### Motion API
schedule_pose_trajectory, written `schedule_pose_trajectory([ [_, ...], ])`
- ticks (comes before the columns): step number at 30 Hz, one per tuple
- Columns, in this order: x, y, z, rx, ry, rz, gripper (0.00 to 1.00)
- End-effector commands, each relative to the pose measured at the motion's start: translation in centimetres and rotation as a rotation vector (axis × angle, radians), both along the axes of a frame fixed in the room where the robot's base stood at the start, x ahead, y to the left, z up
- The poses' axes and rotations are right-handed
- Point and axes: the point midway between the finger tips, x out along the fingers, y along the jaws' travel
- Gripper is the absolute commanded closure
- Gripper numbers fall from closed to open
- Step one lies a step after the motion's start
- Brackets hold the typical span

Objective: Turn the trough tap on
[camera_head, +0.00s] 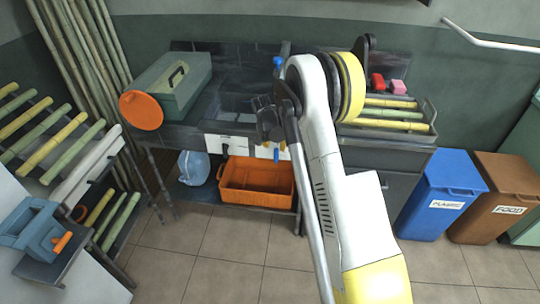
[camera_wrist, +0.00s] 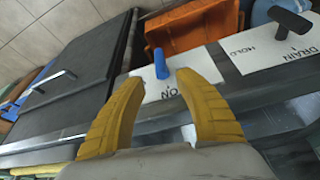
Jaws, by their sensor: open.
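A blue lever (camera_wrist: 161,63) stands on a white plate (camera_wrist: 150,92) on the trough front; part of the word "ON" shows beside my right finger. The lever also shows in the head view (camera_head: 276,155), below my gripper (camera_head: 270,125). In the wrist view my gripper (camera_wrist: 158,82) has its two yellow fingers spread and empty. The lever appears between and just beyond the fingertips; I cannot tell the exact gap. A blue tap top (camera_head: 277,62) rises behind the dark trough (camera_head: 235,103). My arm hides the trough's right part.
A black lever (camera_wrist: 290,20) sits on a neighbouring plate marked HOLD and DRAIN. A green box (camera_head: 172,85) is left of the trough. Blue (camera_head: 440,200) and brown (camera_head: 495,195) bins stand right. The front floor is clear.

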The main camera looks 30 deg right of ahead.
Motion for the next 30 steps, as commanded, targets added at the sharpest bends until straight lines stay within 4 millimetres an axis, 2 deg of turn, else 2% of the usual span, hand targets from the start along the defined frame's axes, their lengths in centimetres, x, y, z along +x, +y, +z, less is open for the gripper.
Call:
schedule_pose_trajectory([
  [1,0.3,-0.3,-1.5,0.0,0.0,0.0,0.6],
  [3,0.7,-0.7,-2.8,-0.001,-0.001,0.0,0.6],
  [9,1.5,-1.5,-5.4,0.0,-0.001,-0.001,0.6],
  [14,1.8,-1.7,-6.1,-0.001,-0.001,0.0,0.6],
  [22,1.8,-1.7,-6.1,0.0,-0.001,0.0,0.61],
  [24,1.8,-1.7,-6.1,0.0,-0.001,0.0,0.83],
  [26,1.8,-1.7,-6.1,0.0,-0.001,0.0,1.0],
  [30,1.8,-1.7,-6.1,0.0,-0.001,0.0,1.0],
])
